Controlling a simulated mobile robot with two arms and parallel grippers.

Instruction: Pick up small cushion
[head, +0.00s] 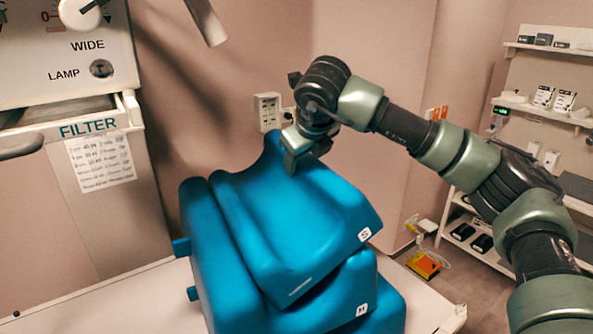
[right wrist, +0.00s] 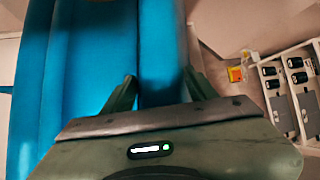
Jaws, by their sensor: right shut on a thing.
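The small cushion (head: 295,225) is blue, with a white S label on its front right corner. It sits tilted on top of a stack of blue cushions in the head view. My right gripper (head: 293,158) is at the raised ridge on its back edge, shut on it. In the right wrist view the fingers (right wrist: 160,92) stand on either side of the blue ridge of the small cushion (right wrist: 160,45). The fingertips are partly hidden. My left gripper is not in view.
Under the small cushion is a blue cushion marked M (head: 345,292), with more blue padding around it. They rest on a pale table (head: 130,300). A filter cabinet (head: 95,150) stands at left, shelves (head: 545,110) at right. A wall socket (head: 267,112) is behind.

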